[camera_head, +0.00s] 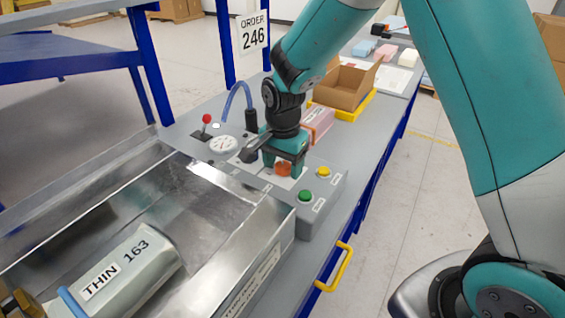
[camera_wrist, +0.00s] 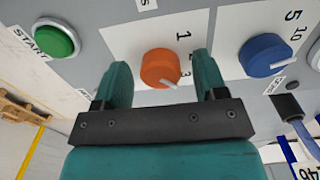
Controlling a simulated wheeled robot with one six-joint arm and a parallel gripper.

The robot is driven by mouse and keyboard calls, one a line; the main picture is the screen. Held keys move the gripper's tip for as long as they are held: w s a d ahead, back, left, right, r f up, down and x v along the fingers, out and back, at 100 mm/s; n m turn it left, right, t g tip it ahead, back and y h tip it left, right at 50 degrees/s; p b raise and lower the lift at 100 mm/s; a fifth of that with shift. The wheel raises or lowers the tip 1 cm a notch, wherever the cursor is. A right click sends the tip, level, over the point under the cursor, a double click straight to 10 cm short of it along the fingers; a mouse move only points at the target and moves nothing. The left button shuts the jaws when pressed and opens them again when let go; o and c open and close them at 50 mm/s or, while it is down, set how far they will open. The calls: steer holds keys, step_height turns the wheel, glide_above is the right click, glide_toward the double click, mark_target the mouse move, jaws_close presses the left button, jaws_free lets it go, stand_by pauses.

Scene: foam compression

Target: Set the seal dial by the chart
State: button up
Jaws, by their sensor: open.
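The orange dial (camera_wrist: 160,68) sits on a white label plate with 1, 2 and 3 beside it. Its white pointer mark faces the lower right, near the 3. My gripper (camera_wrist: 162,62) is open, with one finger on each side of the dial; I cannot tell whether either finger touches it. In the head view my gripper (camera_head: 283,163) is low over the grey control panel, with the orange dial (camera_head: 283,169) partly visible between its fingers. A blue dial (camera_wrist: 265,54) with 5 and 10 is to the right in the wrist view. No chart is readable.
A pressure gauge (camera_head: 222,145) and red-knobbed lever (camera_head: 207,118) stand behind. A metal chamber (camera_head: 265,235) holds a package marked THIN 163 (camera_head: 125,268). An ORDER 246 sign (camera_head: 252,33) hangs behind.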

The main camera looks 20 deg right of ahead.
steer(key=c, duration=0.9)
steer(key=shift+c, duration=0.2)
steer(key=shift+n, duration=0.4)
steer(key=n, duration=0.4)
steer(key=shift+p, duration=0.3)
steer(key=n, duration=0.4)
steer(key=shift+n, duration=0.3)
steer(key=n, duration=0.4)
steer(key=shift+p, duration=0.35)
steer(key=shift+n, duration=2.2)
